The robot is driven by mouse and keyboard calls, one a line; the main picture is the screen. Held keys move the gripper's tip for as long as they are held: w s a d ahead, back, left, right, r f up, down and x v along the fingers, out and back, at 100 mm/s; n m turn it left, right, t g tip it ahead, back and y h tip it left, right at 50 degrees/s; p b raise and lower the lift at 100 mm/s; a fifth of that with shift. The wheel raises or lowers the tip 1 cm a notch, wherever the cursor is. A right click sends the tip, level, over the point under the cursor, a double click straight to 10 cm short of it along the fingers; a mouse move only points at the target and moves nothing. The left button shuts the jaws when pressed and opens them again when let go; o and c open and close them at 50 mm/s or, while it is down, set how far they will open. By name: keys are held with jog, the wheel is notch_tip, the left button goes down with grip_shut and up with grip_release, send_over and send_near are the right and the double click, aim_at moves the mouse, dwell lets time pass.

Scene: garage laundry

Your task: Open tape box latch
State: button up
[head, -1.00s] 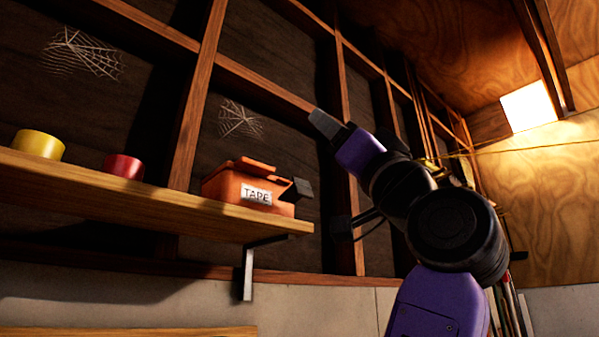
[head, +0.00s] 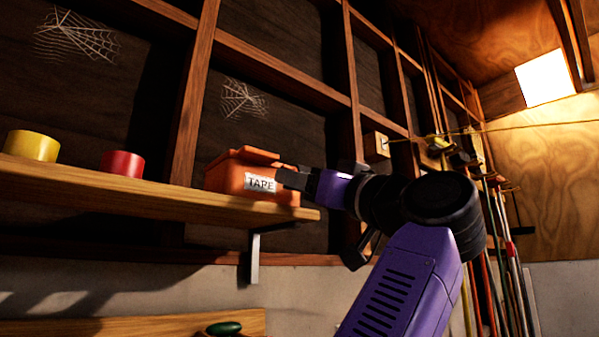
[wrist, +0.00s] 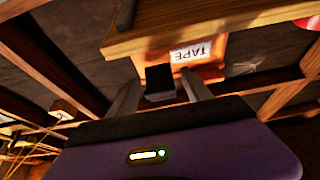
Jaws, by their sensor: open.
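The orange tape box (head: 226,178) with a white TAPE label sits near the right end of the wooden shelf. It shows upside down in the wrist view (wrist: 212,53). A black latch block (wrist: 159,78) sticks out from the box, between my two fingers in the wrist view. My gripper (head: 283,178) is open at the right side of the box, overlapping the label's right edge in the head view. The fingers (wrist: 160,92) stand on either side of the latch; I cannot tell whether they touch it. In the head view my gripper hides the latch.
The wooden shelf (head: 110,190) holds a yellow tape roll (head: 31,146) and a red tape roll (head: 122,164) to the left. A metal bracket (head: 253,258) hangs below. Wooden studs (head: 193,105) stand behind. Long-handled tools (head: 500,260) lean at the right.

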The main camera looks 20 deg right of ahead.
jog(key=shift+x, duration=0.8)
grip_shut()
jog(key=shift+r+g+h+p, duration=0.3)
jog(key=shift+r+g+p, duration=0.2)
jog(key=shift+g+p, duration=0.4)
jog(key=shift+w+p, duration=0.1)
jog(key=shift+p, duration=0.3)
jog(key=shift+f+g, duration=0.1)
jog(key=shift+g, duration=0.3)
